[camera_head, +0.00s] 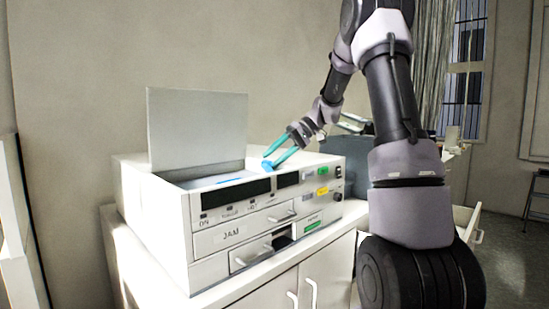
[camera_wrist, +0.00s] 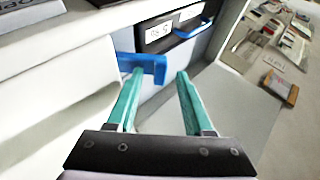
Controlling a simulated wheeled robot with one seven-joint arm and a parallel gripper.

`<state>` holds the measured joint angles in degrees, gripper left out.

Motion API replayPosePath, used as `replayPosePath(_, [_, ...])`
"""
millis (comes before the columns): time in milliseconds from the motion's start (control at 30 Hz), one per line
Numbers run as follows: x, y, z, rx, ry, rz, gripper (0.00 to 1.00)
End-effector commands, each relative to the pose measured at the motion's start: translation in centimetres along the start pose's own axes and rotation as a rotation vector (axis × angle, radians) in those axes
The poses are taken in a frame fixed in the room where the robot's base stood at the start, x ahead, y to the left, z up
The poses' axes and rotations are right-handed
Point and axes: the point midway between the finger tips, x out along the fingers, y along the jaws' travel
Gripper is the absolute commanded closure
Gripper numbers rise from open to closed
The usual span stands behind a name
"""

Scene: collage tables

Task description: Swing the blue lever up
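The blue lever (camera_wrist: 158,64) is a short bent piece low in the open bay of a white machine (camera_head: 160,213), seen in the wrist view. A small blue part, likely this lever, shows in the head view (camera_head: 267,164) at the tip of one finger. My gripper (camera_wrist: 160,76) has teal fingers standing apart with nothing between them. The left fingertip overlaps the lever in the wrist view; I cannot tell if they touch. In the head view my gripper (camera_head: 271,158) reaches down over the machine's top. The lever's base is hidden.
A grey lid (camera_head: 197,130) stands upright at the back of the machine. A second blue handle (camera_wrist: 193,31) sits beside a dark labelled box (camera_wrist: 155,33). The machine rests on a white cabinet (camera_head: 268,292). A pale flat panel (camera_wrist: 245,105) lies right of the fingers.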

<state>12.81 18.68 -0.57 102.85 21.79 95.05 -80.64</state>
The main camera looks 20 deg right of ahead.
Motion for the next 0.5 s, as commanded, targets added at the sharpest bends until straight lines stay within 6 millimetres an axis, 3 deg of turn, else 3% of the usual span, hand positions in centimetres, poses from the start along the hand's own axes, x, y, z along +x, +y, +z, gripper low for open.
replayPosePath(267, [-0.3,0.0,0.0,0.000,0.001,0.000,0.49])
replayPosePath(500, [-3.9,0.1,-0.1,0.000,0.004,0.002,0.49])
